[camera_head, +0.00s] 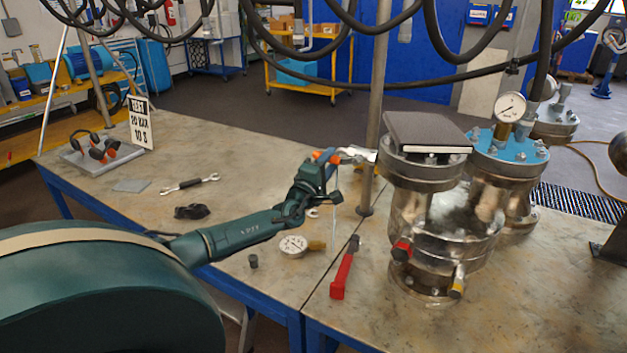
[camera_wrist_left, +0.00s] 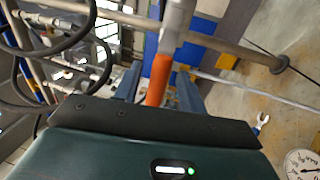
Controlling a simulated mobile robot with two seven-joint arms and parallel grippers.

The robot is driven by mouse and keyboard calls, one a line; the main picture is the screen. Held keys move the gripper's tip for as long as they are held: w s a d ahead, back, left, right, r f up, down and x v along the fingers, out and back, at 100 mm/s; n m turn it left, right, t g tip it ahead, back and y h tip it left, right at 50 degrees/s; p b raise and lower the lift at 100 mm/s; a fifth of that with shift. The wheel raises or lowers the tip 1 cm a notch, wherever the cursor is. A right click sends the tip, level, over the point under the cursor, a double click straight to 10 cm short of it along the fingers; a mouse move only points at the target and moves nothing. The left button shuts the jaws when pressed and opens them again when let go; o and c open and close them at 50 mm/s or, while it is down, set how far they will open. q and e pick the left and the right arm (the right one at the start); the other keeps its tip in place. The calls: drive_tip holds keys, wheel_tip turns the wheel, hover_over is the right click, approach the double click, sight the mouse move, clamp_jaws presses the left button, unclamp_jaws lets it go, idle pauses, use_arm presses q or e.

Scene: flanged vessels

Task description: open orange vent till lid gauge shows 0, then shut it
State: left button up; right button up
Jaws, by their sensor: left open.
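The orange vent handle (camera_head: 333,158) sits left of the front vessel, on a silver fitting (camera_head: 357,154) that reaches toward the vessel's flange. My left gripper (camera_head: 326,156) is at the handle, with its fingers open. In the left wrist view the orange handle (camera_wrist_left: 158,80) lies between the two blue-grey fingers of the gripper (camera_wrist_left: 159,88). I cannot tell if a finger touches it. The round white lid gauge (camera_head: 509,106) stands on the blue-lidded vessel (camera_head: 505,153) behind; its needle is too small to read. My right gripper is out of view.
The front steel vessel (camera_head: 433,222) carries red and yellow-tipped fittings low down. A vertical pole (camera_head: 377,90) stands beside it. A loose gauge (camera_head: 293,245), a red-handled tool (camera_head: 344,270) and a wrench (camera_head: 190,184) lie on the table. Black hoses (camera_head: 345,75) hang overhead.

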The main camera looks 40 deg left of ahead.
use_arm(q)
drive_tip(key=v, duration=1.1)
drive_tip(key=shift+p, duration=0.3)
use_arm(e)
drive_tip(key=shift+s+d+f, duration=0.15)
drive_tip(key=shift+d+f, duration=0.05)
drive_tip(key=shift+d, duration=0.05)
use_arm(q)
drive_tip(key=s+d+f+n+g+h, duration=0.1)
drive_tip(key=s+d+f+n+g, duration=0.2)
drive_tip(key=s+d+f+n, duration=0.5)
drive_tip(key=s+d+f+n+g+h, duration=0.1)
drive_tip(key=d+f+n+g, duration=0.35)
drive_tip(key=f+n, duration=0.75)
drive_tip(key=s+d+n+h, duration=0.3)
drive_tip(key=s+d+n, duration=0.3)
drive_tip(key=d+n, duration=0.4)
drive_tip(key=s+d+n+g+h, duration=0.1)
drive_tip(key=s+d+n+h, duration=0.2)
drive_tip(key=s+d+n, duration=0.3)
drive_tip(key=d+n, duration=0.5)
drive_tip(key=n, duration=0.7)
drive_tip(key=shift+s+n+p, duration=0.25)
drive_tip(key=shift+n+p, duration=0.05)
drive_tip(key=shift+p, duration=0.05)
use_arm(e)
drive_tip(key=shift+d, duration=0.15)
